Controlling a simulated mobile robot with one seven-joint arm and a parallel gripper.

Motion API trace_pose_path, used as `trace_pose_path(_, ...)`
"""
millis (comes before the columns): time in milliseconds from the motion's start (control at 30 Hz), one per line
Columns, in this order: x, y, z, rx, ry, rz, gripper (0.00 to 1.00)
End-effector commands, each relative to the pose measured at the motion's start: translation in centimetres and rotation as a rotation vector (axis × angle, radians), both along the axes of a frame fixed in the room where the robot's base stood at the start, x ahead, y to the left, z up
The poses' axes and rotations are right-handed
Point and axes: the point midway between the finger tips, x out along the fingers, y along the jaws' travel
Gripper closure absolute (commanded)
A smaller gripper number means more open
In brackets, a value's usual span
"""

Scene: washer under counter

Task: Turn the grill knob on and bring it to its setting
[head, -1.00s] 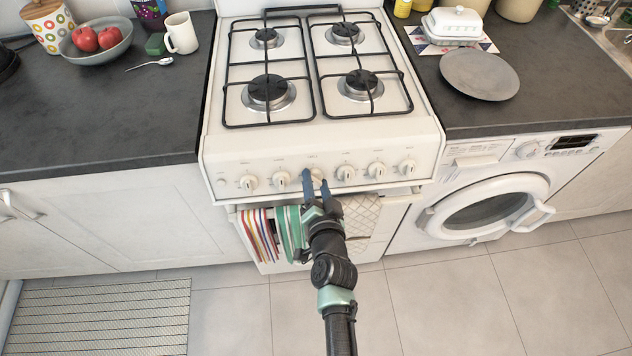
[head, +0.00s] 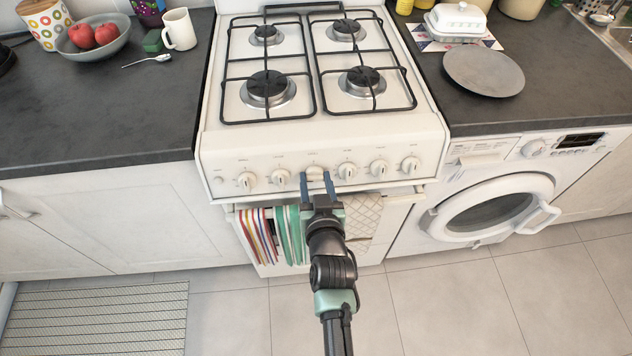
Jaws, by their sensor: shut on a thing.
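The white cooker (head: 255,147) has a row of several white knobs on its sloping front panel. The knob in my grip (head: 314,173) is the third large one from the left; the labels are too small to read, so I cannot confirm from its marking that it is the grill knob. My gripper (head: 316,181) reaches up from below, with one blue finger on each side of this knob, shut on it. The knob's face shows between the fingertips; its lower part and pointer are hard to make out.
Neighbouring knobs stand close on the left (head: 280,177) and right (head: 346,170). Striped towels (head: 262,232) and a quilted cloth (head: 363,217) hang from the oven rail below, near my wrist. The washer (head: 490,200) is at right.

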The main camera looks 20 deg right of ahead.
Motion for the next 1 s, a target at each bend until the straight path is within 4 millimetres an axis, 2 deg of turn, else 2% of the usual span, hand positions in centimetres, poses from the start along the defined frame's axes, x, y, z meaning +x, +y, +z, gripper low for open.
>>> trace_pose_path(667,-0.02,0.01,0.01,-0.066,0.019,0.018,1.00)
trace_pose_path(700,-0.02,0.02,0.00,-0.066,0.019,0.018,0.48)
trace_pose_path(833,-0.01,0.01,-0.01,-0.065,0.019,0.018,0.25)
trace_pose_path(867,-0.01,0.01,-0.01,-0.065,0.019,0.018,0.22)
trace_pose_path(1000,-0.01,0.01,-0.01,-0.065,0.019,0.018,0.22)
